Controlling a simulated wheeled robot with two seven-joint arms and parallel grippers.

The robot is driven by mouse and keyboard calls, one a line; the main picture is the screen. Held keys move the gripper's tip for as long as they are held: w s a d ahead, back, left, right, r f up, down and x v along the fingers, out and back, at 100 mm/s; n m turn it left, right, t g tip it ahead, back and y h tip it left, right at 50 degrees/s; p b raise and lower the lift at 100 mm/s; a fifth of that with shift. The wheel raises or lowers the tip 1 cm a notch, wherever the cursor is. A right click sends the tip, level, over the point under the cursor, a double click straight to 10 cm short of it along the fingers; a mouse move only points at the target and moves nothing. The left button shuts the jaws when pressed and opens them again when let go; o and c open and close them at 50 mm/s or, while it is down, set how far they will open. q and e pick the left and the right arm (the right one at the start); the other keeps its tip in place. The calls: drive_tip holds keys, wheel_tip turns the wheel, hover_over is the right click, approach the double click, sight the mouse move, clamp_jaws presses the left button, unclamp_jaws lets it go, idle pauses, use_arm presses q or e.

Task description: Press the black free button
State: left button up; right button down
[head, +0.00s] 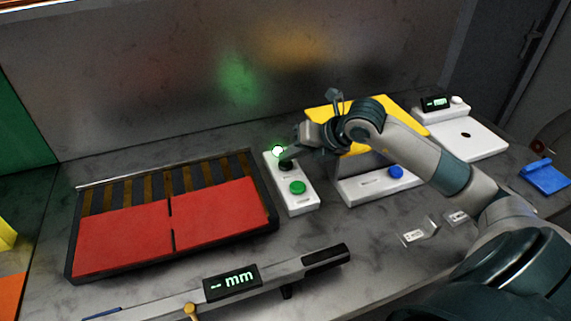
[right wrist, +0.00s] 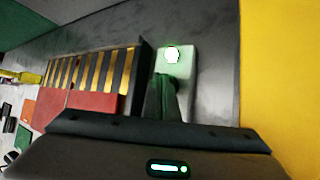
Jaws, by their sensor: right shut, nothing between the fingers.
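A white control box (head: 303,206) stands right of the red-covered tray. It carries a lit white lamp (head: 278,151) with a green rim at its far end, the black button (head: 286,166) in the middle and a green button (head: 297,188) nearer me. My right gripper (head: 288,157) is shut and empty, its fingertips at the black button; I cannot tell whether they touch it. In the right wrist view the lamp (right wrist: 172,54) shows on the box beyond the fingers (right wrist: 165,90), which hide the buttons. My left gripper is not in view.
A dark tray (head: 175,254) with red panels lies left of the box. A yellow tilted plate (head: 318,112) on a white base with a blue button (head: 396,172) stands right of it. A caliper-like gauge (head: 233,281) lies in front. A scale (head: 466,137) is at the far right.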

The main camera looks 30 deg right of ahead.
sight(287, 165)
drive_tip(key=shift+f+b, duration=0.45)
drive_tip(key=shift+b, duration=0.05)
idle(0.8)
drive_tip(key=shift+s+d+f+b, duration=0.15)
drive_tip(key=shift+s+f+b, duration=0.25)
drive_tip(key=shift+b, duration=0.15)
idle(0.5)
drive_tip(key=shift+w+r, duration=0.2)
drive_tip(key=shift+r, duration=0.15)
drive_tip(key=shift+w+a+r+p, duration=0.3)
drive_tip(key=shift+w+r+p, duration=0.25)
drive_tip(key=shift+p, duration=0.1)
drive_tip(key=shift+r, duration=0.1)
drive_tip(key=shift+r+p, duration=1.55)
drive_tip(key=shift+r, duration=1.05)
drive_tip(key=shift+s+f, duration=0.1)
